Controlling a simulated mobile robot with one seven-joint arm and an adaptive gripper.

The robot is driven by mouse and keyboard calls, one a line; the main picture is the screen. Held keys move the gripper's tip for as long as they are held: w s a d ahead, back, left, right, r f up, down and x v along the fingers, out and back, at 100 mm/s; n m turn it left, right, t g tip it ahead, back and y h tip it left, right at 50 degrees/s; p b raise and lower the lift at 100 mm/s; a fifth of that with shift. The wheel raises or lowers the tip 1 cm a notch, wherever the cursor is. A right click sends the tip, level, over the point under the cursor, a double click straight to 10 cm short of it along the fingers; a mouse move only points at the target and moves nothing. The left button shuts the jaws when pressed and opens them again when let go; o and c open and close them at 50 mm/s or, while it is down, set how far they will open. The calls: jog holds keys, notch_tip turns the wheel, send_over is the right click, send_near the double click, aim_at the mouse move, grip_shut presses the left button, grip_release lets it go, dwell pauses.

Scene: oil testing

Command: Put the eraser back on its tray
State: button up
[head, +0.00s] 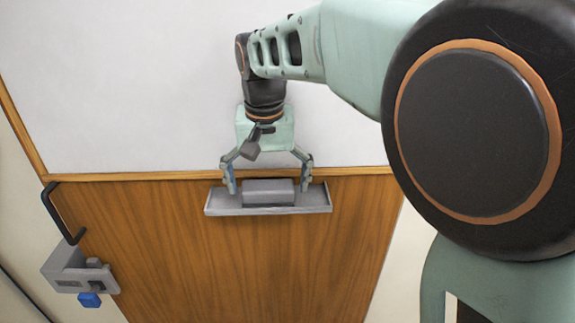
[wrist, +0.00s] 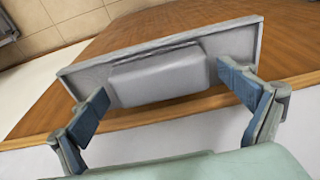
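The eraser (head: 268,192) is a grey block. It rests on the light grey tray (head: 318,205), a shallow ledge on the wood panel. In the wrist view the eraser (wrist: 160,78) lies within the tray (wrist: 85,76), along its length. My gripper (head: 267,187) is above the tray, pointing down, with its fingers spread wide on either side of the eraser. In the wrist view my gripper (wrist: 167,93) shows blue finger pads at both ends of the eraser, with a gap at least on the right. Nothing is held between the fingers.
A white board (head: 140,80) rises behind the gripper, with a wooden trim (head: 130,177) along its lower edge. A black handle (head: 58,215) and a grey fixture (head: 70,270) with a blue piece (head: 89,299) are at the left. The panel below the tray is clear.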

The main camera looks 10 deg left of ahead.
aim_at(269, 190)
jog(key=shift+r, duration=0.1)
notch_tip(269, 190, up, 12)
jog(key=s+p, duration=0.1)
jog(key=shift+s+d, duration=0.3)
jog(key=shift+s, duration=0.05)
dwell(0.3)
